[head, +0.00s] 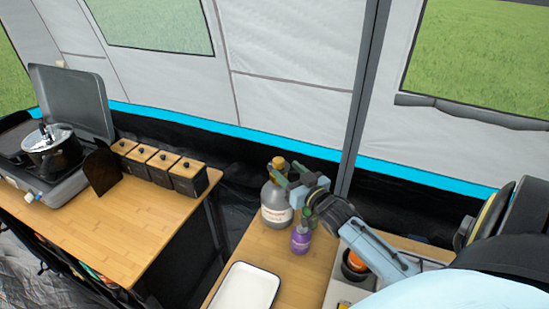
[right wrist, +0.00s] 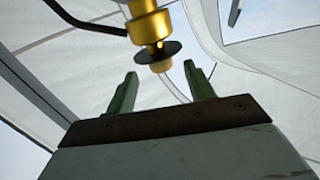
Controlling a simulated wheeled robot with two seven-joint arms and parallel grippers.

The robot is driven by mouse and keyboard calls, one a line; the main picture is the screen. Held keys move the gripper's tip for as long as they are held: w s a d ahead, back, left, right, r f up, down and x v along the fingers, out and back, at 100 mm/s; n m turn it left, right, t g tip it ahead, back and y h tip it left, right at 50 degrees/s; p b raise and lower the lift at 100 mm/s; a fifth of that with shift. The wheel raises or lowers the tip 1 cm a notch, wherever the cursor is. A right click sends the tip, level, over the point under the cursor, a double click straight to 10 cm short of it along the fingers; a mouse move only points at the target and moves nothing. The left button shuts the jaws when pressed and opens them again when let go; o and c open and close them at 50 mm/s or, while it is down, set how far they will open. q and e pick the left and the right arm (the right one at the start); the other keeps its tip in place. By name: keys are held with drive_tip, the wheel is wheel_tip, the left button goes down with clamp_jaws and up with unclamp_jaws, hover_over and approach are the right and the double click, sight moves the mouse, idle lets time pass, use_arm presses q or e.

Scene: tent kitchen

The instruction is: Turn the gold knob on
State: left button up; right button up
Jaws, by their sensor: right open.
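A grey-white bottle (head: 274,205) with a gold top (head: 278,162) stands on the right wooden table in the head view. My right gripper (head: 279,174) is at the bottle's top, its green fingers close to the gold part. In the right wrist view a gold fitting (right wrist: 150,28) with a dark disc and a small tan-gold end hangs into the picture from above. The open fingers of my right gripper (right wrist: 160,70) point toward it, and its end shows between the fingertips. I cannot tell whether they touch. My left gripper is not in view.
A purple bottle (head: 301,238) stands just beside the grey-white bottle, below my right gripper. A white tray (head: 246,287) lies at the front of this table.

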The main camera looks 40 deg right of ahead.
sight(275, 159)
drive_tip(key=w, duration=0.5)
drive_tip(key=shift+w+d, duration=0.35)
drive_tip(key=shift+w, duration=0.7)
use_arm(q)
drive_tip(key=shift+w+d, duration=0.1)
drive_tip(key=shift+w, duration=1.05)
use_arm(e)
drive_tip(key=c, duration=1)
